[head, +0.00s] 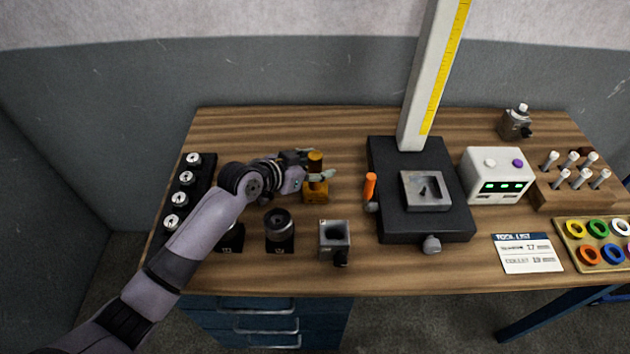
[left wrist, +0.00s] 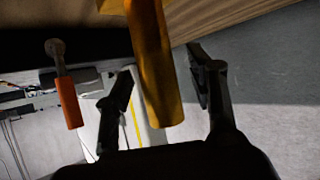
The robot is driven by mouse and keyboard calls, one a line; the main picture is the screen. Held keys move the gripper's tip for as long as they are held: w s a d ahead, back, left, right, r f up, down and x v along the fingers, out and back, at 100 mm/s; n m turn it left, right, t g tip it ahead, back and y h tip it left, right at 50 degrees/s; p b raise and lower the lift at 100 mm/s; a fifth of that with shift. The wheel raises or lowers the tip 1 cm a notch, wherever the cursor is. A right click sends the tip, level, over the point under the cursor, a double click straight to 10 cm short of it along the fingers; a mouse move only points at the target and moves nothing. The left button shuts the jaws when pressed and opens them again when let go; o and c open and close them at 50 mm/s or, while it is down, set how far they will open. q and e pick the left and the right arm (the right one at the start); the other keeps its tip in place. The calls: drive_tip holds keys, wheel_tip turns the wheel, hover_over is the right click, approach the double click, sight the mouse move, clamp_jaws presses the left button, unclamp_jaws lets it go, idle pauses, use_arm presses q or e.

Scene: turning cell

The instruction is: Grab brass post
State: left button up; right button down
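The brass post (head: 315,162) stands upright on a square brass block (head: 317,193) left of the middle of the bench in the head view. My left gripper (head: 320,172) is at the post from the left, with its fingers around the upper part. In the left wrist view the brass post (left wrist: 153,70) hangs into the picture from the top, between the two dark fingers of the left gripper (left wrist: 163,78). A gap shows on each side of the post, so the fingers are open and do not press on it. My right gripper is not in view.
Right of the post is an orange-handled lever (head: 370,187) by a black gauge base (head: 385,155) with a tall column (head: 432,75). Dark round holders (head: 279,240) and a grey square block (head: 334,236) stand in front. A black rack (head: 183,188) is at left.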

use_arm(q)
clamp_jaws()
idle(0.5)
idle(0.3)
drive_tip(key=shift+w+r, duration=0.2)
drive_tip(key=shift+r, duration=0.1)
